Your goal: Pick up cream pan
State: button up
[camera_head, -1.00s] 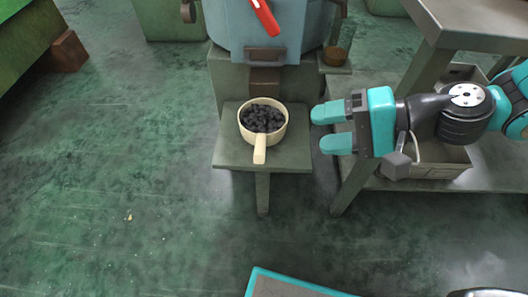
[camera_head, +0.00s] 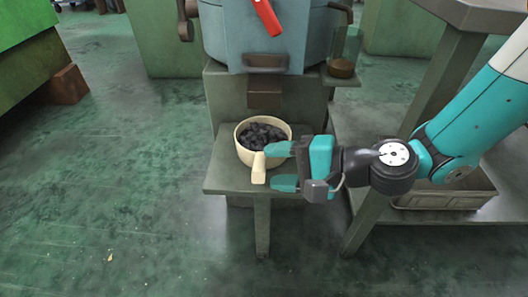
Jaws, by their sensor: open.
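The cream pan (camera_head: 241,154) stands upright on a small grey-green shelf (camera_head: 228,178) at the front of the blue machine. It holds many dark lumps (camera_head: 262,135). Its short handle (camera_head: 259,169) points toward me. My gripper (camera_head: 268,166) comes in from the right with its teal fingers pointing left. The fingers are apart, one at the pan's right front and one lower, near the handle's end. The upper finger hides part of the pan's front right side. Whether a finger touches the handle cannot be told.
The blue machine (camera_head: 235,40) with a red lever (camera_head: 264,15) rises behind the pan. A grey table (camera_head: 480,14) with a lower shelf and a bin (camera_head: 445,201) stands at the right, close to my arm. The green floor (camera_head: 110,200) at left is clear.

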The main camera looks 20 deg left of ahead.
aim_at(261, 160)
jog(key=b+x, duration=0.1)
jog(key=x, duration=0.2)
jog(key=shift+w+a+f, duration=0.1)
jog(key=shift+w+a, duration=0.05)
jog(key=shift+a, duration=0.2)
grip_shut()
jog(key=shift+r, duration=0.25)
